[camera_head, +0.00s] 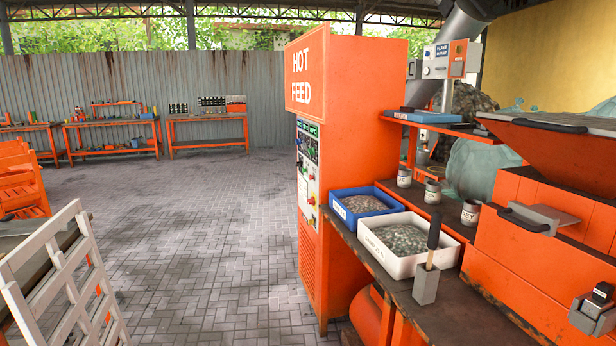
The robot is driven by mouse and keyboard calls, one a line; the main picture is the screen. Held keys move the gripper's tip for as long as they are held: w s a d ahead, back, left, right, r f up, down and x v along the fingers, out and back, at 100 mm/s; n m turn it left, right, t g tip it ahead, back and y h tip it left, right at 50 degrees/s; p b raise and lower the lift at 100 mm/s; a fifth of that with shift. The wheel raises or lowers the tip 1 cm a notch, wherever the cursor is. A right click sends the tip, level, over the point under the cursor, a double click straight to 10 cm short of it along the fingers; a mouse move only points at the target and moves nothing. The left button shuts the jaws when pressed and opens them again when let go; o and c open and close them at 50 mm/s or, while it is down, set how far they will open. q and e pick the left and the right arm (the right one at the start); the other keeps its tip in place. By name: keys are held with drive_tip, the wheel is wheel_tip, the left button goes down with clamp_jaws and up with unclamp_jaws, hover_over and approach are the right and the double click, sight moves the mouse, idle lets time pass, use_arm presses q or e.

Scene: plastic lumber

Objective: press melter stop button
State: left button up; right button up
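An orange cabinet (345,150) marked "HOT FEED" stands upright in the middle of the view. Its narrow left face carries a control panel (308,170) with green displays at the top and several small knobs or buttons, some red, some green. The panel is seen at a steep angle, and the labels on it are too small to read, so I cannot tell which one is the melter stop button. Neither of my grippers shows in this view.
An orange bench (390,292) right of the cabinet holds a blue tray (335,206) and a white tray (383,262) of flakes. A white slatted frame (68,285) stands at the left. The brick floor (225,240) between is clear. Workbenches line the back wall.

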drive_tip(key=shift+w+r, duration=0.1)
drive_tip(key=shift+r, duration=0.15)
